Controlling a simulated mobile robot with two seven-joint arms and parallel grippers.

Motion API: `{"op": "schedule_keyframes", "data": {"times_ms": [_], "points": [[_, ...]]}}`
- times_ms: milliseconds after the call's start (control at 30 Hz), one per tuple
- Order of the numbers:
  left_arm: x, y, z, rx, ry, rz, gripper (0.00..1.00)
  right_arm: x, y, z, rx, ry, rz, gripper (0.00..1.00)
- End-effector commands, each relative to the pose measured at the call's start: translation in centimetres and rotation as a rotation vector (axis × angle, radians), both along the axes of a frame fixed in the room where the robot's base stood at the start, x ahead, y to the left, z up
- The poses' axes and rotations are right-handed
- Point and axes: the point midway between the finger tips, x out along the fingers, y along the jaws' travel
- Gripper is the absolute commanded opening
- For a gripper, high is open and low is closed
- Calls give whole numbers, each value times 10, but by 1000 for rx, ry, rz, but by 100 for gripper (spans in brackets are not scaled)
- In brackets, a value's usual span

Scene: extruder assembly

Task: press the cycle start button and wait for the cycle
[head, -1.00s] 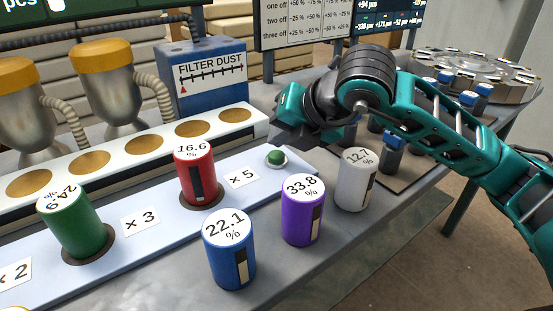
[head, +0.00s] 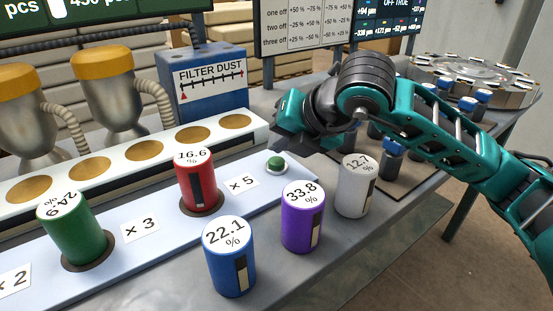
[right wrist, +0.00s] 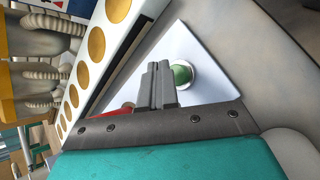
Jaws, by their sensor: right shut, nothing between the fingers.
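The green cycle start button (head: 276,163) sits in a pale ring at the right end of the light blue panel (head: 130,262). My right gripper (head: 280,141) is shut and empty, just behind and above the button in the head view. In the right wrist view the shut fingers (right wrist: 158,84) are beside the button (right wrist: 181,74), which shows partly behind them. I cannot tell whether they touch; in the head view they look apart. My left gripper is not in view.
A red cylinder (head: 196,183) and a green cylinder (head: 73,230) stand on the panel. Blue (head: 230,262), purple (head: 302,222) and white (head: 355,190) cylinders stand on the grey table in front. A filter dust box (head: 207,90) stands behind.

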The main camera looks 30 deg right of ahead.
Motion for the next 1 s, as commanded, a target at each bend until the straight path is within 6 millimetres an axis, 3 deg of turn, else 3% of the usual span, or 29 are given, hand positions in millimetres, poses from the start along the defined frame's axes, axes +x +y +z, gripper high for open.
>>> {"op": "schedule_keyframes", "data": {"times_ms": [767,1000], "points": [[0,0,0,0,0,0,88,0,0,0,0,0,0,0],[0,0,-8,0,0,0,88,0,0,-6,0,0,0,0]]}}
